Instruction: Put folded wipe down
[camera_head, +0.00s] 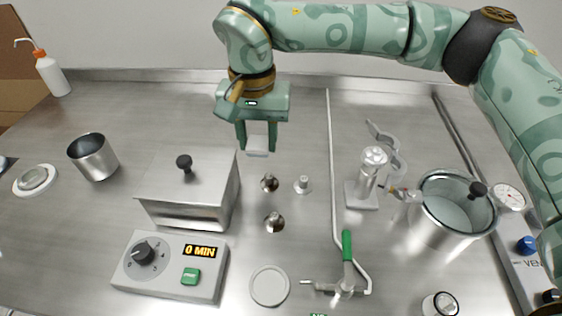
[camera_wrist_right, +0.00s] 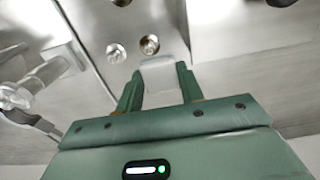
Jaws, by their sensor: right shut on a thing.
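The folded wipe (camera_head: 257,145) is a small whitish square held between the fingers of my right gripper (camera_head: 257,136). In the right wrist view the wipe (camera_wrist_right: 162,74) spans the gap between the green fingers of the gripper (camera_wrist_right: 158,86). The gripper is shut on it, behind and right of the lidded metal box. I cannot tell from the frames whether the wipe touches the table. My left gripper is not in view.
A lidded steel box (camera_head: 190,190) and a timer unit (camera_head: 170,265) stand at left. Several small metal fittings (camera_head: 270,183) sit in front of the gripper. A pipe (camera_head: 333,170), a valve with green handle (camera_head: 347,245) and a steel pot (camera_head: 440,225) are at right.

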